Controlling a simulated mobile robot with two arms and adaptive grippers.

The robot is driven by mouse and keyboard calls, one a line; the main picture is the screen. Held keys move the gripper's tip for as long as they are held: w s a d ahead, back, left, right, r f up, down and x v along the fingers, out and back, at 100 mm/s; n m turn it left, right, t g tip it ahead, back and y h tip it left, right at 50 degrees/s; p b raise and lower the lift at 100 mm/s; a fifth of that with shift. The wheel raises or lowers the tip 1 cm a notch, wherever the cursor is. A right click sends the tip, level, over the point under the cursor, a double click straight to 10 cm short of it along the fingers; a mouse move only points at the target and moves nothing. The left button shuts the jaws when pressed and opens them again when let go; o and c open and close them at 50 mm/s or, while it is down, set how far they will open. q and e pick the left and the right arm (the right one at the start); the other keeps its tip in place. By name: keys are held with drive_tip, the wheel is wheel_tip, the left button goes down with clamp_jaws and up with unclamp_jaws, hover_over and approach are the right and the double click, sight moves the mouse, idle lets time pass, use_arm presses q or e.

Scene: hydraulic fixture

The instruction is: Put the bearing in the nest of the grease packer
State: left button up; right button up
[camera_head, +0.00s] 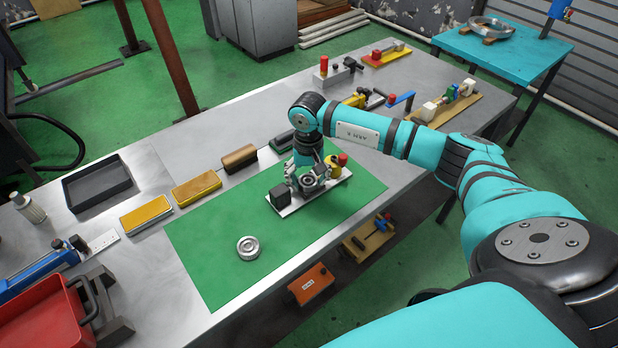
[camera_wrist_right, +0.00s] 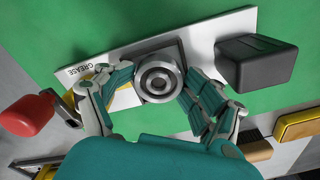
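The grease packer (camera_head: 318,194) is a pale base plate with a black block and a red knob, on the green mat; its "GREASE" label shows in the right wrist view (camera_wrist_right: 92,71). A grey ring that looks like a bearing (camera_wrist_right: 159,77) is over or in its squarish metal nest (camera_wrist_right: 141,50); I cannot tell how deep it sits. My right gripper (camera_head: 308,178) points down there, its fingers (camera_wrist_right: 158,80) on both sides of this ring. Whether they press on it is unclear. Another silver ring part (camera_head: 248,247) lies flat on the mat. My left gripper is not in view.
The green mat (camera_head: 205,252) is clear around the loose ring. Yellow and brown blocks (camera_head: 196,187) and a black tray (camera_head: 97,184) line its far-left side. A red bin (camera_head: 45,322) stands at the lower left. Other fixtures (camera_head: 445,104) stand at the table's far right.

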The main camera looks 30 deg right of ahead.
sight(309, 181)
drive_tip(key=shift+s+a+f, duration=0.15)
drive_tip(key=shift+s+f, duration=0.1)
drive_tip(key=shift+f, duration=0.35)
drive_tip(key=shift+r, duration=0.15)
drive_tip(key=shift+r+p, duration=0.9)
drive_tip(key=shift+p, duration=0.3)
drive_tip(key=shift+w+d+r+b, duration=0.15)
drive_tip(key=shift+d+r+b, duration=0.25)
drive_tip(key=shift+b, duration=0.45)
wheel_tip(309, 181, up, 11)
drive_tip(key=b, duration=0.2)
drive_tip(key=shift+a, duration=0.2)
